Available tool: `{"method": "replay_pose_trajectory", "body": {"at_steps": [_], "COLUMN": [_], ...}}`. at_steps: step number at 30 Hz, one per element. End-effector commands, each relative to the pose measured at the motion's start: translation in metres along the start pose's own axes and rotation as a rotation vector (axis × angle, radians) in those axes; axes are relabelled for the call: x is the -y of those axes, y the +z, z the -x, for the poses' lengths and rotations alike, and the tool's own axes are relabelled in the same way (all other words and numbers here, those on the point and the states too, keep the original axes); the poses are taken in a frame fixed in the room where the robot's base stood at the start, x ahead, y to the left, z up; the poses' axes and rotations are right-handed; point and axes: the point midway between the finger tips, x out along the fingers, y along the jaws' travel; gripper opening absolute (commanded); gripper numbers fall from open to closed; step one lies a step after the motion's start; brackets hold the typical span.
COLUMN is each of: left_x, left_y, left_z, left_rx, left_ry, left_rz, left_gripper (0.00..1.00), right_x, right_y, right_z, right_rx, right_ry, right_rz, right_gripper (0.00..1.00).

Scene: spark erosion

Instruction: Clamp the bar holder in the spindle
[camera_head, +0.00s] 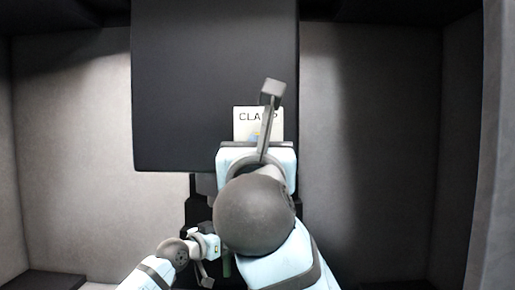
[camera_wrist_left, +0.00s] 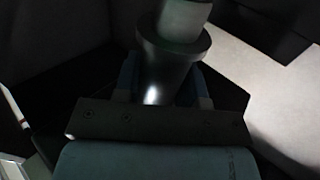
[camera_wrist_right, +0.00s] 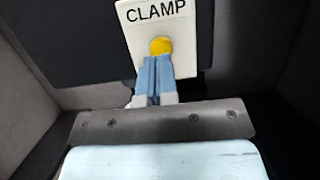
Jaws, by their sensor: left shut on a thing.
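The bar holder (camera_wrist_left: 172,62) shows in the left wrist view as a dark flanged, tapered body with a paler cylinder on top. My left gripper (camera_wrist_left: 163,80) is shut around its tapered part, one blue finger on each side. In the head view my left gripper (camera_head: 208,246) is low at the centre, partly behind my right arm. A pale CLAMP plate (camera_wrist_right: 188,40) with a yellow button (camera_wrist_right: 161,46) is in the right wrist view. My right gripper (camera_wrist_right: 158,72) is shut and empty, its fingertips at the button's lower edge; contact cannot be told. The spindle is not clearly visible.
A large black machine housing (camera_head: 215,70) fills the upper middle of the head view, with the CLAMP plate (camera_head: 243,122) on its front. Grey walls (camera_head: 75,110) enclose both sides. My right arm hides much of the area below the housing.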

Motion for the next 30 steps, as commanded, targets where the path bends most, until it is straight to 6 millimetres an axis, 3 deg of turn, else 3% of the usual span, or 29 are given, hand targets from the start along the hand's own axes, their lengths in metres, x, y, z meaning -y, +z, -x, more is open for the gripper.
{"method": "replay_pose_trajectory", "body": {"at_steps": [30], "left_x": [0.0], "left_y": [-0.014], "left_z": [0.0], "left_rx": [-0.004], "left_ry": [0.0], "left_rz": [-0.001], "left_gripper": [0.0], "right_x": [0.0], "right_y": [0.0], "right_z": [0.0], "right_rx": [0.0], "right_ry": [0.0], "right_rz": [0.0], "right_gripper": [0.0]}}
